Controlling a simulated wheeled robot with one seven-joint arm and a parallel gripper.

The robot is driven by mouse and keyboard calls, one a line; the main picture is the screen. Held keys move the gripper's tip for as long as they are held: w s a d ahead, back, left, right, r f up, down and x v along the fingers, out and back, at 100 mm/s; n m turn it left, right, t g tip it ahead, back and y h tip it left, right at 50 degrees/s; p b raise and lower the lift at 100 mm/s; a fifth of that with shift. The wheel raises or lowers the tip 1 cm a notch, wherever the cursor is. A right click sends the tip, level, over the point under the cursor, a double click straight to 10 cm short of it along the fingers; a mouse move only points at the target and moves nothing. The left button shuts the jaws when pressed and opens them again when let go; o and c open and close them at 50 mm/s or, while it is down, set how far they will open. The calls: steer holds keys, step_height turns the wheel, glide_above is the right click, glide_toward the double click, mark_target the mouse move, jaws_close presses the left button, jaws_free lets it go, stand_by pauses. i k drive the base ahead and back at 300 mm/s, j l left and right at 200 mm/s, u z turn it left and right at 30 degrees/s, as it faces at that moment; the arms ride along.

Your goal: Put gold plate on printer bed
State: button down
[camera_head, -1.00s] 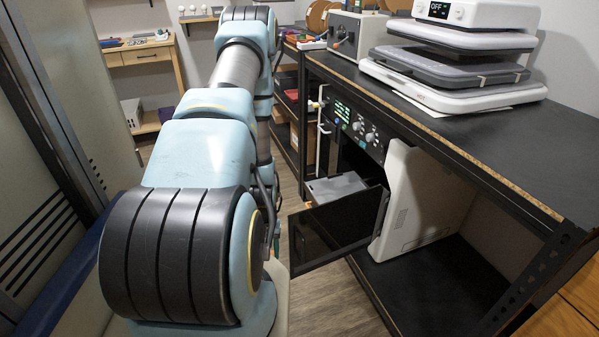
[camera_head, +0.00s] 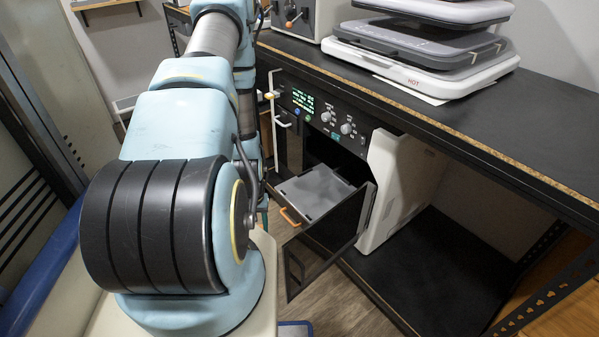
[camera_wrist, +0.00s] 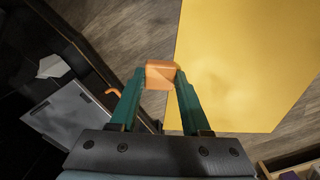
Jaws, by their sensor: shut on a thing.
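The gold plate (camera_wrist: 245,65) fills the upper right of the wrist view, a large flat yellow sheet partly cut off by the frame. My gripper (camera_wrist: 161,76) is shut on an orange tab (camera_wrist: 160,73) at the plate's near left edge. The printer bed is a flat grey plate (camera_head: 318,189) inside the open printer under the bench, and it also shows in the wrist view (camera_wrist: 72,114), left of my gripper. The plate is apart from the bed. In the head view my arm hides the gripper and the plate.
The printer's dark door (camera_head: 335,238) stands open, with an orange handle (camera_head: 289,216) beside the bed. A white panel (camera_head: 400,190) stands right of the opening. The bench edge (camera_head: 400,118) overhangs the printer. Stacked flat devices (camera_head: 420,55) rest on the bench. Floor (camera_head: 345,305) shows in front.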

mark_target(309, 195)
steer(key=i+j+z, duration=0.45)
steer(key=j, duration=0.45)
steer(key=i+j+z, duration=0.25)
steer(key=j, duration=0.3)
steer(key=i+j+z, duration=0.2)
steer(key=j, duration=0.35)
steer(key=i+j+z, duration=0.25)
steer(key=j, duration=0.35)
steer(key=j+z, duration=0.25)
steer(key=j, duration=0.35)
steer(key=i+j+z, duration=0.2)
steer(key=j, duration=0.45)
steer(key=i, duration=0.35)
